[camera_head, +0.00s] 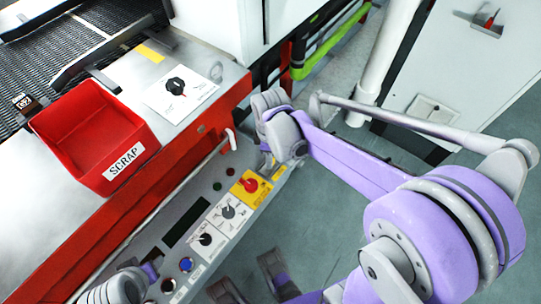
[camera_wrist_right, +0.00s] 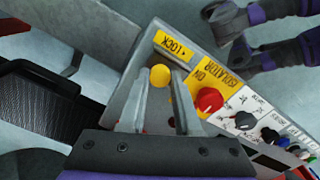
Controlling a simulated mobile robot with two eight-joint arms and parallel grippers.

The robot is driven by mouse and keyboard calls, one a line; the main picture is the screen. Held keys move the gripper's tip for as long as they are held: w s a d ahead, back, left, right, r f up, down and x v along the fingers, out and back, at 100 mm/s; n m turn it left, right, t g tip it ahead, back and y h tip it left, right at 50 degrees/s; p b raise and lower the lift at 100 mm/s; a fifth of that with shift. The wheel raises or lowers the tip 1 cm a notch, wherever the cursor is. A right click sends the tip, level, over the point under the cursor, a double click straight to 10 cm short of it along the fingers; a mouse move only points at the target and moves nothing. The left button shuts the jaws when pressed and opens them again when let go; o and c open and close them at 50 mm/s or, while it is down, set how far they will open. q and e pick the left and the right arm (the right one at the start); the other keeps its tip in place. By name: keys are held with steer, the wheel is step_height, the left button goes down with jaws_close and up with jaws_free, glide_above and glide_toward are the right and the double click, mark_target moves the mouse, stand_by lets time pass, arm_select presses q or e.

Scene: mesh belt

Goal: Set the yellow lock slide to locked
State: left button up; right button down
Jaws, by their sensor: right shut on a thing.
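The yellow lock slide's round knob (camera_wrist_right: 160,77) sits beside the yellow LOCK label (camera_wrist_right: 174,46) at the end of the control panel in the right wrist view. My right gripper (camera_wrist_right: 158,92) is shut on the knob, with one finger on each side. In the head view my right gripper (camera_head: 267,165) is at the panel's far end and my wrist hides the knob. The slide's track is mostly covered, so its position cannot be told. My left gripper (camera_head: 152,271) shows only partly at the bottom left, over the panel's near end; its fingers are unclear.
The red isolator knob (camera_head: 250,184) on its yellow plate is close to my right gripper. Selector dials (camera_head: 228,211) and buttons (camera_head: 186,264) run along the panel. A red SCRAP bin (camera_head: 95,138) stands on the metal top beside the mesh belt (camera_head: 35,60). Open floor lies right of the panel.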

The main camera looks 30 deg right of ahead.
mark_target(263, 174)
stand_by(0.3)
arm_select(q)
steer(key=shift+r, duration=0.3)
arm_select(e)
steer(key=a, duration=0.1)
steer(key=s+a, duration=0.1)
steer(key=a, duration=0.1)
steer(key=shift+s+a, duration=0.2)
steer(key=shift+a, duration=0.05)
arm_select(q)
steer(key=shift+d, duration=0.1)
arm_select(e)
steer(key=c, duration=0.6)
jaws_free()
steer(key=shift+a, duration=0.1)
arm_select(q)
step_height(263, 174, up, 3)
steer(key=p, duration=0.3)
steer(key=shift+f, duration=0.15)
arm_select(e)
step_height(263, 174, up, 11)
steer(key=shift+f, duration=0.1)
